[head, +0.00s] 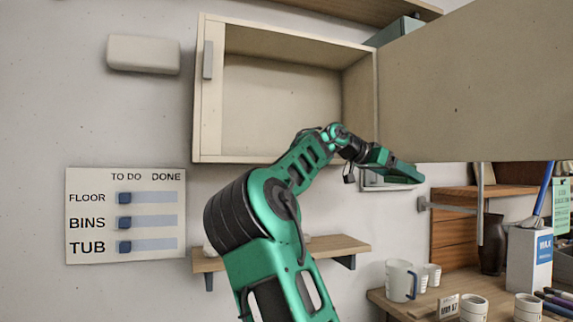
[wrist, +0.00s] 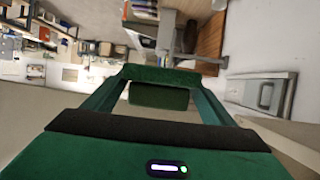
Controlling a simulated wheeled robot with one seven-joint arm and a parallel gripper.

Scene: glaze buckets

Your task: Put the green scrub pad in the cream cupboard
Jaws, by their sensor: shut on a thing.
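The cream cupboard (head: 209,125) is on the wall in the head view. Its front is open and its inside looks empty. My gripper (head: 402,172) is outside it, below and to the right of its lower right corner. In the wrist view my gripper (wrist: 158,95) is shut on a dark green block, which looks like the green scrub pad (wrist: 158,97). In the head view the pad is hard to tell from my green gripper.
A large tan panel (head: 480,80) stands to the right of the opening. Below are a wooden shelf (head: 340,245) and a bench with white mugs (head: 399,280) and a blue-and-white carton (head: 529,260). A to-do board (head: 125,215) hangs at left.

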